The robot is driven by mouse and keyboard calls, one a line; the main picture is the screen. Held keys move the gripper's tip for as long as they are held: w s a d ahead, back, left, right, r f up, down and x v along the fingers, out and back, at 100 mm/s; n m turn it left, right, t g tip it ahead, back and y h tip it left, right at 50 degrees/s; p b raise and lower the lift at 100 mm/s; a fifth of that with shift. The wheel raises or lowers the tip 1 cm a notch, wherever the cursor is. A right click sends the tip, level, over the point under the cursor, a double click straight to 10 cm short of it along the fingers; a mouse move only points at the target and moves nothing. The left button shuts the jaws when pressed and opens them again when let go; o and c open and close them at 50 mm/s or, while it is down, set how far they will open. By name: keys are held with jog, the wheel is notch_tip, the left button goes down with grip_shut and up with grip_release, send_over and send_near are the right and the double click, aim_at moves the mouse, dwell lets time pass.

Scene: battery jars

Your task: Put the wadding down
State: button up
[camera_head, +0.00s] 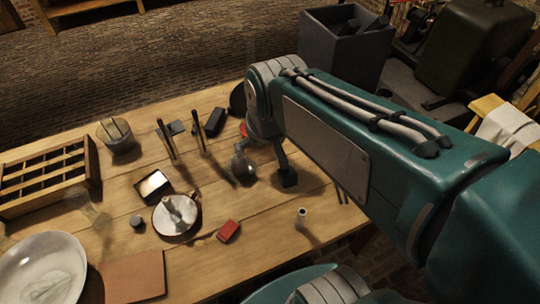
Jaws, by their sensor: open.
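My gripper (268,168) hangs over the right part of the wooden table at the end of my teal arm. Its jaws are open; one dark finger shows clearly and the other is partly hidden. A small clear glass vessel (243,168) stands right beside the jaws, to their left; I cannot tell whether they touch it. I cannot make out the wadding for certain. A white bowl (18,262) at the lower left holds something pale that I cannot identify.
A compartmented wooden rack (92,160) stands at the left. The table's front middle (255,265) is mostly clear.

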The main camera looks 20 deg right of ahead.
jog(key=s+t, duration=0.1)
jog(key=s, duration=0.5)
jog(key=shift+s+r, duration=0.3)
jog(key=shift+s, duration=0.05)
dwell(0.9)
